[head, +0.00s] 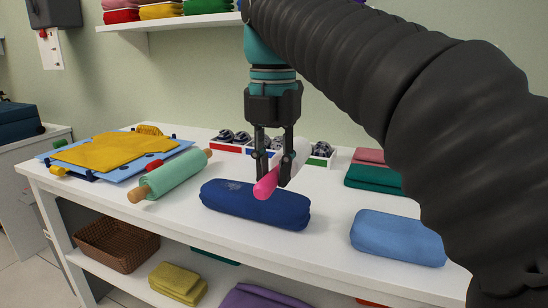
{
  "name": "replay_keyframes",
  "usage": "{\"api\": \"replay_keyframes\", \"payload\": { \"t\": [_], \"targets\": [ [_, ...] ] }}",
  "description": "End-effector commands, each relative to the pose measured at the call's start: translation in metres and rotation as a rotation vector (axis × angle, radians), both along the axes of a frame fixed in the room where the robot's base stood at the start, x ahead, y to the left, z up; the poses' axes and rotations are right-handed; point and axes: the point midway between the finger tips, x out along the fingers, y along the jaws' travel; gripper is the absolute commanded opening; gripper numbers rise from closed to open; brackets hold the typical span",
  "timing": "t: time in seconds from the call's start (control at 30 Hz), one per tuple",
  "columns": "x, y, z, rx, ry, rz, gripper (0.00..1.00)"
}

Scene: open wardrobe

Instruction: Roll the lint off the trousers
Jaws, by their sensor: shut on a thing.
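A dark blue rolled garment (248,208), which looks like the trousers, lies on the white table. A pale speckled patch (232,186) like lint shows on its upper left. My gripper (271,178) points down just behind and above the right half of the garment. It is shut on the lint roller, whose pink handle (266,184) sticks out toward the camera. The roller's white head (299,153) shows partly behind the fingers. I cannot tell whether the roller touches the garment.
A green rolling pin (172,176) and a blue board with yellow cloth (105,152) lie left. A light blue rolled garment (396,238) lies right. Small boxes (321,155) and folded green cloth (373,179) stand behind. The table front (160,215) is clear.

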Motion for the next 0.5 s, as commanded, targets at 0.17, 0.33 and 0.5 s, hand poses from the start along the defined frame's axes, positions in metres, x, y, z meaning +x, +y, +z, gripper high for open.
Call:
{"api": "replay_keyframes", "payload": {
  "t": [0.17,0.33,0.5],
  "targets": [
    [0.000,-0.001,-0.015,-0.001,0.001,-0.002,0.00],
    [0.000,-0.001,-0.032,0.000,0.000,-0.001,0.00],
    [0.000,0.000,-0.049,0.001,-0.001,0.000,0.00]
  ]
}}
